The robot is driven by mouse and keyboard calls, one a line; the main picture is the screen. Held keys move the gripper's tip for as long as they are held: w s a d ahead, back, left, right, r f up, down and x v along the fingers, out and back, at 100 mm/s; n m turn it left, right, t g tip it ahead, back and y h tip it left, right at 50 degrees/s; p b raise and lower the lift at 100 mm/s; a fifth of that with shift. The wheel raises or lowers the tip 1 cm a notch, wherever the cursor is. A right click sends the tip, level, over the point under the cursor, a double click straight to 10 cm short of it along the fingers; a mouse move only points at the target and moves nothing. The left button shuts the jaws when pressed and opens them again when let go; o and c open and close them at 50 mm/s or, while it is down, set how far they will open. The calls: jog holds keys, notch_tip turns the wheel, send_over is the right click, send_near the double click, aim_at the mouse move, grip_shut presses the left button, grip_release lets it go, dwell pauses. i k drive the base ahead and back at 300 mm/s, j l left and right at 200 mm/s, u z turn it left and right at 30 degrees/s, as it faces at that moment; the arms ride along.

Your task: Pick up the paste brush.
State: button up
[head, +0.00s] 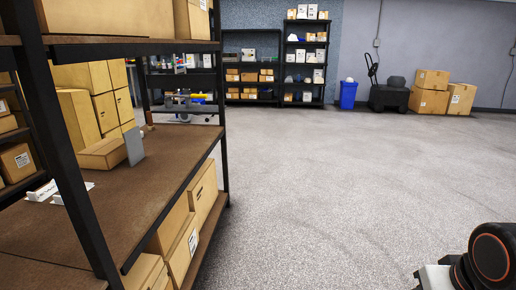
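I cannot make out a paste brush for certain in the head view. A few small white items (45,191) lie on the middle board of the near shelf rack (150,185), too small to identify. A small brownish thing (149,120) is at the far end of that board, also unclear. Part of my arm shows at the lower right corner, but my gripper is out of view.
The near rack fills the left, with cardboard boxes (85,77) and an upright grey plate (134,146) on its board and boxes below. Open floor (330,190) lies right of it. Stocked racks, a blue bin (348,95) and cartons (430,95) stand far back.

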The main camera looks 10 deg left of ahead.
aim_at(150, 127)
jog(key=i+l+u, duration=0.1)
jog(key=i+u, duration=0.2)
jog(key=i, duration=0.25)
jog(key=i+l+u, duration=0.3)
jog(key=i, duration=0.25)
jog(key=i+l+u, duration=0.25)
jog(key=i, duration=0.25)
jog(key=i+l+u, duration=1)
jog(key=l+u, duration=0.2)
jog(key=l, duration=0.25)
